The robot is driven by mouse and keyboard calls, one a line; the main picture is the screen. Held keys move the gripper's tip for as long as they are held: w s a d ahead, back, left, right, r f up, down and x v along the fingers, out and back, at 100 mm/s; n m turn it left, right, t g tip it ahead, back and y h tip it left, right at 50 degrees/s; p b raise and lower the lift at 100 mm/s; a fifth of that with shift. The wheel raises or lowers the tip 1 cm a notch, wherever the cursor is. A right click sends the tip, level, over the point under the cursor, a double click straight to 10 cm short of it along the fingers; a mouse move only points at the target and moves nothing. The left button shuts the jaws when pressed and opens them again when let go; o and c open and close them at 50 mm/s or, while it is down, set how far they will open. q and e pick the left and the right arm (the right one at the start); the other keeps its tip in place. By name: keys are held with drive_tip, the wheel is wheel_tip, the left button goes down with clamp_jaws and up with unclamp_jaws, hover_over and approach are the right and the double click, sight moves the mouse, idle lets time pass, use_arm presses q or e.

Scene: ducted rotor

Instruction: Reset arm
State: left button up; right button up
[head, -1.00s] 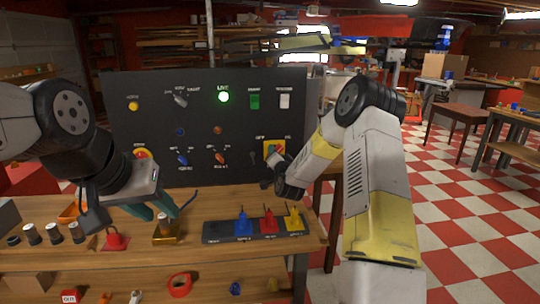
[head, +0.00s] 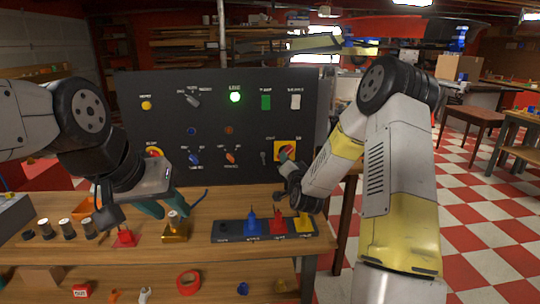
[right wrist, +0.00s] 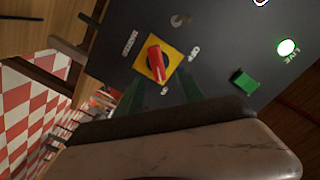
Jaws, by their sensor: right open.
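A dark control panel (head: 205,115) stands behind the bench. On its lower right is a rotary switch, a red knob on a yellow plate (right wrist: 155,62), also seen in the head view (head: 285,151). My right gripper (right wrist: 162,94) is open; its green fingers show below the knob in the right wrist view, with no gap or contact to be made out. In the head view its tip is close to the switch plate.
A dark tray (head: 228,238) holds blue, red and yellow plugs on the bench (head: 215,255). A green lamp (head: 235,97) glows on the panel.

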drive_tip(key=s+a+r+n+g+y, duration=0.2)
drive_tip(key=s+r+n+g, duration=0.35)
drive_tip(key=s+r, duration=0.6)
drive_tip(key=s+d+n+g, duration=0.1)
drive_tip(key=s+n+g, duration=0.2)
drive_tip(key=s, duration=2.6)
drive_tip(key=g, duration=0.3)
drive_tip(key=shift+n, duration=0.35)
drive_tip(key=shift+d, duration=0.1)
